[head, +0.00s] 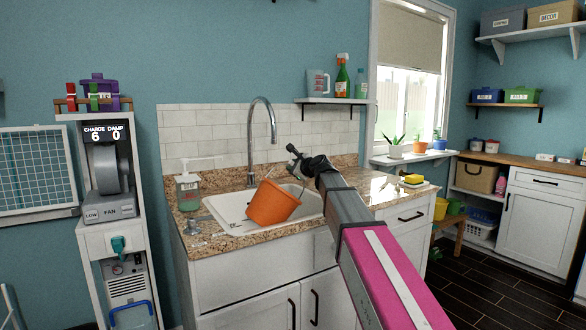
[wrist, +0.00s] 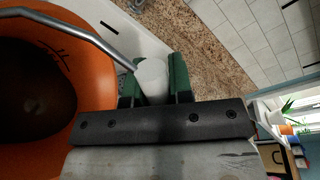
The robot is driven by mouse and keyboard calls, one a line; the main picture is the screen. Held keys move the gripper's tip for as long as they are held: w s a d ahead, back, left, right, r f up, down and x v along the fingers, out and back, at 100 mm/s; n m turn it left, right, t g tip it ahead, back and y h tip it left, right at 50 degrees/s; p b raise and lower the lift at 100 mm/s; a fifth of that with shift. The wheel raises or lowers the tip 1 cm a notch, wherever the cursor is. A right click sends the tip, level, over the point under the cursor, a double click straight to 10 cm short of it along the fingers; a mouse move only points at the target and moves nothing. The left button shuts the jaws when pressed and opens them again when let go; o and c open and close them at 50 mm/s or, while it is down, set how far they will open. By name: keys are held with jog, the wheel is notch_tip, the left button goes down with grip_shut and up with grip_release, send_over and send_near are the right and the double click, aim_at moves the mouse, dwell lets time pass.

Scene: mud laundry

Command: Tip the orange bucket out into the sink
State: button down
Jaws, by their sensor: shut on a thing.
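The orange bucket (head: 273,203) hangs over the white sink (head: 234,216) in the head view. It is tilted, with its rim toward the upper right. My gripper (head: 298,164) is above and to the right of the bucket. In the wrist view, the green fingers of my gripper (wrist: 153,80) are shut on the white grip of the bucket's wire handle. The orange bucket (wrist: 98,75) fills the left side there, and its inside looks dark; I cannot tell what it holds. The bucket hides part of the sink basin.
The tall faucet (head: 263,135) rises behind the bucket. A soap bottle (head: 188,190) stands on the granite counter at left, and a yellow sponge (head: 413,179) lies at right. A shelf (head: 335,101) with bottles is on the wall above.

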jog(key=shift+w+d, duration=0.1)
jog(key=shift+d, duration=0.05)
jog(key=shift+w+d+m+y, duration=0.3)
jog(key=shift+w+d+m, duration=0.1)
jog(key=shift+d+m, duration=0.2)
